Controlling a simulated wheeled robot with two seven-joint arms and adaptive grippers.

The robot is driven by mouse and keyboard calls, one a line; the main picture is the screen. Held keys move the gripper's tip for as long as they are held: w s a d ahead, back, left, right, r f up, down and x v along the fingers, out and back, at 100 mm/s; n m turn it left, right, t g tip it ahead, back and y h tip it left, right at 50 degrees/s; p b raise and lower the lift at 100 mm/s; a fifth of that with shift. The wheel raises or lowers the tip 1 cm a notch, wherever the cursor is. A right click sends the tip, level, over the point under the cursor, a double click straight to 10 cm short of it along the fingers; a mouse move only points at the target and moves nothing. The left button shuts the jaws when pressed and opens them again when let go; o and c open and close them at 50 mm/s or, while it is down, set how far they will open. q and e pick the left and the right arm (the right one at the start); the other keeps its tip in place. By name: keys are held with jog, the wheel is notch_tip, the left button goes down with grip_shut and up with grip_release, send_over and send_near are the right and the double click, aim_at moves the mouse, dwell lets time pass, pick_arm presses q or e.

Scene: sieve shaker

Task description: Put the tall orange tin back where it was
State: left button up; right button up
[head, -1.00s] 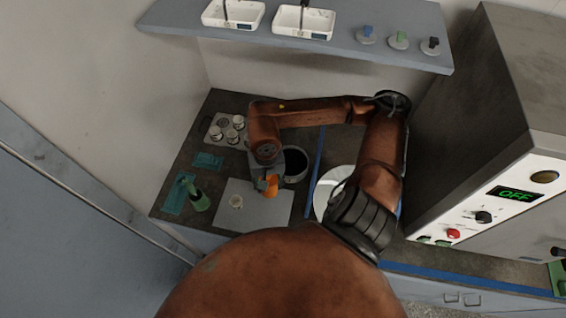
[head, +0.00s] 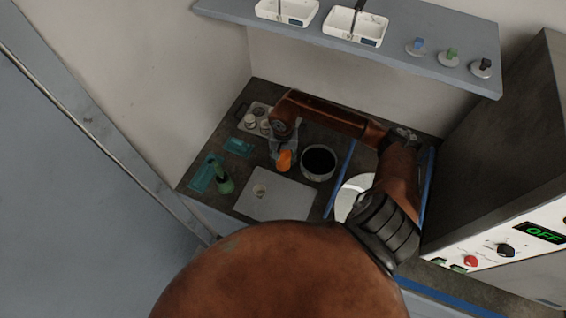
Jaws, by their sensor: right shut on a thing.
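The orange tin (head: 284,160) shows below my right gripper (head: 284,150), near the back edge of a light grey mat (head: 290,203). My right gripper is shut on the tin; its fingers are small and partly hidden by the arm, which reaches in from the right. I cannot tell whether the tin touches the counter. My left gripper is not in view.
A dark-filled round pan (head: 319,161) stands right of the tin. A small pale cup (head: 260,190) is on the mat. A green bottle (head: 223,184) and teal trays (head: 203,176) lie left. A metal weight holder (head: 247,123) is behind. A shelf (head: 400,45) overhangs the back.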

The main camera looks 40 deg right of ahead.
aim_at(283, 164)
jog(key=shift+w+f+p, duration=0.2)
jog(key=shift+f+p, duration=0.15)
jog(key=shift+f, duration=1.4)
jog(key=shift+f, duration=0.15)
jog(key=o, duration=1.2)
jog(key=shift+d+r, duration=0.1)
jog(key=shift+r, duration=0.35)
notch_tip(283, 164, up, 11)
jog(key=shift+r+b, duration=0.2)
jog(key=shift+b, duration=0.4)
